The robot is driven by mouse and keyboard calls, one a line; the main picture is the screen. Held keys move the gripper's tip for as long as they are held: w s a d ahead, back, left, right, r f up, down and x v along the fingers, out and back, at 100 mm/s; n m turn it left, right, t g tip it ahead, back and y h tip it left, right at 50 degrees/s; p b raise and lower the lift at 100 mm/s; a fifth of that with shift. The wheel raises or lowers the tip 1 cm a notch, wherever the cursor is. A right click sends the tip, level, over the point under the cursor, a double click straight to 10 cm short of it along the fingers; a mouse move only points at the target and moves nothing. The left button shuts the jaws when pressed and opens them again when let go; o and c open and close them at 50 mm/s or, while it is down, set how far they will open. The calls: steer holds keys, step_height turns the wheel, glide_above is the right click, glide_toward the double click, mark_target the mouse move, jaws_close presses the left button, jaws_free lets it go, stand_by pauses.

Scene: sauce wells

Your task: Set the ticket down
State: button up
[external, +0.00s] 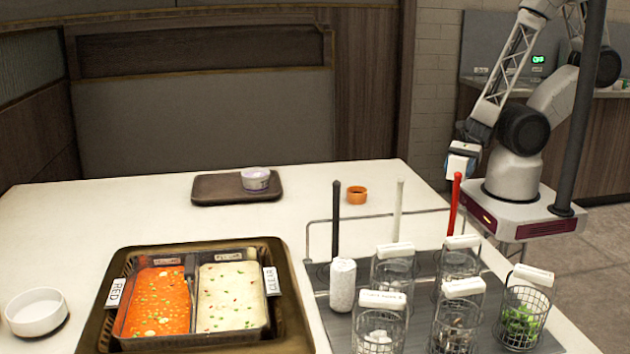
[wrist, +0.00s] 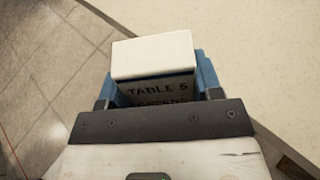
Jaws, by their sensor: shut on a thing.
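The ticket (wrist: 154,58) is a small white block with "TABLE 5" and a second, partly hidden line of print on its side. My gripper (wrist: 155,85) is shut on it, with a blue finger on each side. In the external view the ticket (external: 464,147) is a small pale shape at my gripper (external: 461,162), at the right, by the table's right edge near my base. The ticket is held in the air. Its underside is hidden.
The cream table (external: 120,222) holds a brown tray (external: 215,189) with a small bowl (external: 255,179), an orange ring (external: 357,195), a two-well sauce pot (external: 190,300), a white bowl (external: 37,312) and a rack with several wire baskets (external: 520,318). A red-handled utensil (external: 455,200) stands near my gripper.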

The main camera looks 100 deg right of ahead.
steer(key=shift+w, duration=0.1)
glide_above(415, 206)
steer(key=shift+d+f, duration=0.1)
steer(key=shift+f, duration=0.65)
steer(key=shift+f, duration=0.1)
steer(key=shift+f, duration=1.65)
steer(key=shift+f, duration=0.15)
steer(key=o, duration=0.9)
steer(key=shift+o, duration=0.2)
